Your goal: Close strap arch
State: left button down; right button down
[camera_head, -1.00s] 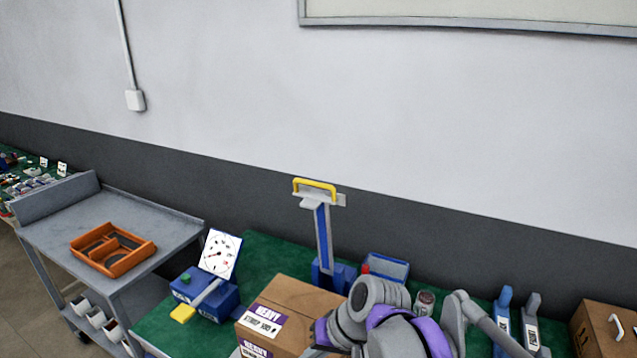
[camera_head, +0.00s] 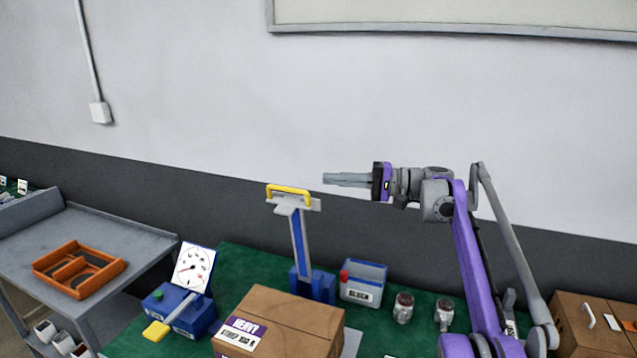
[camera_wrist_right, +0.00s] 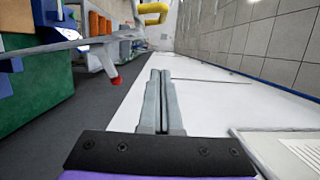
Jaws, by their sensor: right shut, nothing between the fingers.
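What looks like the strap arch is a tall blue and grey upright (camera_head: 299,235) on a blue base, topped by a yellow handle (camera_head: 288,190). It stands upright behind a cardboard box. My right gripper (camera_head: 327,179) is shut and empty, raised to the right of the handle and slightly above it, pointing left, apart from it. In the right wrist view its closed fingers (camera_wrist_right: 162,80) point towards the top of the picture, with the yellow handle (camera_wrist_right: 153,13) beyond them. My left gripper is not in view.
A cardboard box (camera_head: 290,315) labelled HEAVY sits in front of the upright. A blue device (camera_head: 180,312) with a dial card and yellow lever is to the left. A grey bin (camera_head: 362,285) and two jars (camera_head: 403,308) stand right. A cart holds an orange tray (camera_head: 60,280).

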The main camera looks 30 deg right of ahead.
aim_at(292, 197)
jog(key=x, duration=0.8)
jog(key=shift+a, duration=0.45)
jog(key=shift+s+a+r, duration=0.1)
jog(key=shift+s+a, duration=1.1)
jog(key=shift+a, duration=0.1)
